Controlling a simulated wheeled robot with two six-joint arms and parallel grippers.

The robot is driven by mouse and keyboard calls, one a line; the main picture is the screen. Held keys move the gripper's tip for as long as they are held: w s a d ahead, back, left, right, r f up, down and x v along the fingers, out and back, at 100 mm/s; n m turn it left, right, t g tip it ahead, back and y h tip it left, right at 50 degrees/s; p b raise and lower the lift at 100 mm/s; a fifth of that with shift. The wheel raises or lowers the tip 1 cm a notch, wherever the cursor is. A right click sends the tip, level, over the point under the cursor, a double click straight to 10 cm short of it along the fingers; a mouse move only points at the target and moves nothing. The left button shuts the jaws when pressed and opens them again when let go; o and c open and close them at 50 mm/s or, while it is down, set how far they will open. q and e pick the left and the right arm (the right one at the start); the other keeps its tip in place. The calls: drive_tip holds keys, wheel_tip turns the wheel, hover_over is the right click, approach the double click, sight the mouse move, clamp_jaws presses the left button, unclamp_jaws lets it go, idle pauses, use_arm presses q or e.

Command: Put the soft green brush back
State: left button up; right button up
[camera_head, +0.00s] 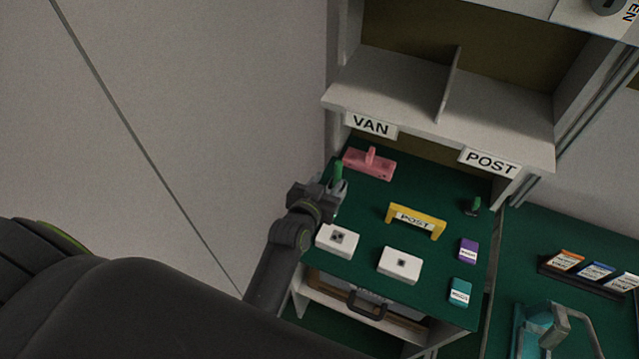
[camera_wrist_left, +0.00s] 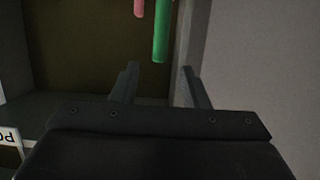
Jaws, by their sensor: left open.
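The green brush shows as an upright green handle (camera_head: 338,172) at the back left of the green bench top, below the VAN sign. Its lower part is hidden behind my left gripper (camera_head: 338,190). In the left wrist view the green handle (camera_wrist_left: 161,30) comes down from the top edge, and its other end is out of frame. My left gripper (camera_wrist_left: 158,82) is open and empty there, with the handle beyond its fingertips and roughly in line with the gap. I cannot tell the exact distance. My right gripper is not in view.
A pink block with an upright grip (camera_head: 357,166) stands close by the handle. A yellow POST frame (camera_head: 414,221), two white boxes (camera_head: 400,265), a purple pack (camera_head: 468,250), a teal pack (camera_head: 460,291) and a small dark-green item (camera_head: 474,207) are on the bench. A shelf (camera_head: 390,90) overhangs the back.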

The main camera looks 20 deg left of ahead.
use_arm(q)
drive_tip(key=shift+p+v, duration=0.4)
drive_tip(key=shift+v, duration=1.8)
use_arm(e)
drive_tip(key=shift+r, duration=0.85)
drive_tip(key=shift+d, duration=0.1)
